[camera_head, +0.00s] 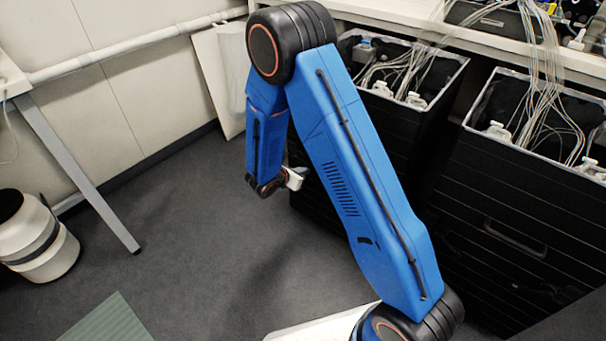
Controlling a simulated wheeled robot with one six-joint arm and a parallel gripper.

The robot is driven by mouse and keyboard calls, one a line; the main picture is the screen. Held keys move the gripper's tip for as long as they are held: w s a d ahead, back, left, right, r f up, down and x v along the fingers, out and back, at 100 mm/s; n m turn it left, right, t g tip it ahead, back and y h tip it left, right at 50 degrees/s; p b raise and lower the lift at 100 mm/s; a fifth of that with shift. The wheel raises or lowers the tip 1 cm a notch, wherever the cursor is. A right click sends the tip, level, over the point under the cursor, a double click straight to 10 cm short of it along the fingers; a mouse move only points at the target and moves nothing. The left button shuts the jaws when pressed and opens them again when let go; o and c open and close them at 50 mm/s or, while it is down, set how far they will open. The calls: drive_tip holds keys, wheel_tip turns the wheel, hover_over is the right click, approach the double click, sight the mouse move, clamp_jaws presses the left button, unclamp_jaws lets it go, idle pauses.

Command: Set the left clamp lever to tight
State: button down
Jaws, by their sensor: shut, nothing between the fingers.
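My blue arm crosses the middle of the picture, and its end hangs down over the floor, left of the black cabinets. My gripper (294,178) shows only as a small pale piece at the arm's end, partly behind the arm; it is shut and holds nothing. I cannot make out a clamp lever for certain. Small white fittings (416,100) sit at the front of the left open black bin (440,122), and similar ones (497,131) sit in the right open black bin (470,165). My gripper is apart from all of them, lower and to the left.
Bundles of pale cables (540,75) run from the bins up to the white counter (400,22). A white-and-grey bin (45,250) stands at the left by a grey table leg (85,180). The dark floor (190,230) between is clear. A green mat (105,322) lies at the bottom left.

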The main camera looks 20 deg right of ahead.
wheel_tip(320, 180, up, 4)
drive_tip(key=n, duration=0.1)
drive_tip(key=n+g+h, duration=0.2)
drive_tip(key=shift+w+a+f, duration=0.1)
drive_tip(key=shift+w+f, duration=0.05)
drive_tip(key=shift+f, duration=0.1)
drive_tip(key=shift+r, duration=0.1)
idle(0.6)
drive_tip(key=shift+f, duration=0.45)
drive_tip(key=s+a+r, duration=0.2)
drive_tip(key=s+a, duration=0.3)
drive_tip(key=a, duration=0.3)
idle(0.5)
